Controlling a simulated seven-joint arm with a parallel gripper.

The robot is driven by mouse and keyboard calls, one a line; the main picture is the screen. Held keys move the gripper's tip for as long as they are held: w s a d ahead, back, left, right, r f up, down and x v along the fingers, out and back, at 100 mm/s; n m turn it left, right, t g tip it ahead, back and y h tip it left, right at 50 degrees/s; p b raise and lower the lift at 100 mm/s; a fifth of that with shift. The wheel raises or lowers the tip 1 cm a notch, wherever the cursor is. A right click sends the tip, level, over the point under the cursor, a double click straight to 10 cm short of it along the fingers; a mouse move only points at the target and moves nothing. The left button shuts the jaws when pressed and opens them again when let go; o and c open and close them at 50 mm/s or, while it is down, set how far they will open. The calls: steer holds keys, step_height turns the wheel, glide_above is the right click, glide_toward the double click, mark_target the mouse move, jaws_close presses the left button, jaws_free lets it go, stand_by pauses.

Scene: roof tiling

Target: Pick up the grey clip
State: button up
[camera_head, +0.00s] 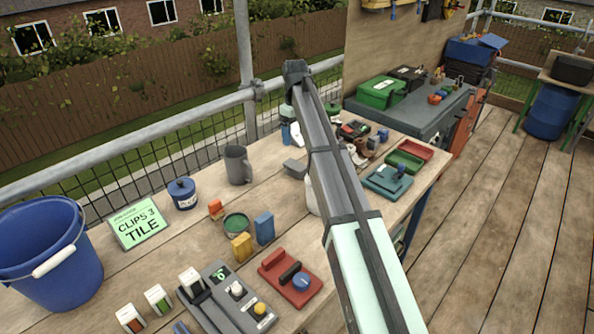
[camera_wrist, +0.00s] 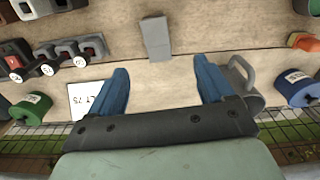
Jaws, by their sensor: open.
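The grey clip (camera_wrist: 156,38) is a small plain grey block lying on the wooden bench, near the top middle of the wrist view. In the head view, a small grey piece (camera_head: 295,167) just left of my arm appears to be the same clip. My gripper (camera_wrist: 161,80) has two blue fingers spread wide apart with nothing between them. The clip lies beyond the fingertips, roughly in line with the gap, and is not touched. In the head view my arm hides part of the bench, and the fingers cannot be made out clearly.
A grey mug (camera_wrist: 243,84) stands close by the right finger. A blue tin (camera_wrist: 302,88) is farther right. A white card (camera_wrist: 86,98) and a green tin (camera_wrist: 27,107) are left. A green sign (camera_head: 138,227) reads "CLIPS 3 TILE". Bare wood surrounds the clip.

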glide_toward(297, 166)
steer(key=f, duration=0.5)
steer(key=shift+a+f, duration=0.1)
steer(key=shift+a, duration=0.2)
steer(key=shift+w+d+f, duration=0.1)
steer(key=shift+d+f, duration=0.05)
steer(key=shift+f, duration=1.2)
steer(key=shift+w+d+f, duration=0.1)
steer(key=shift+f, duration=1.2)
steer(key=c, duration=1)
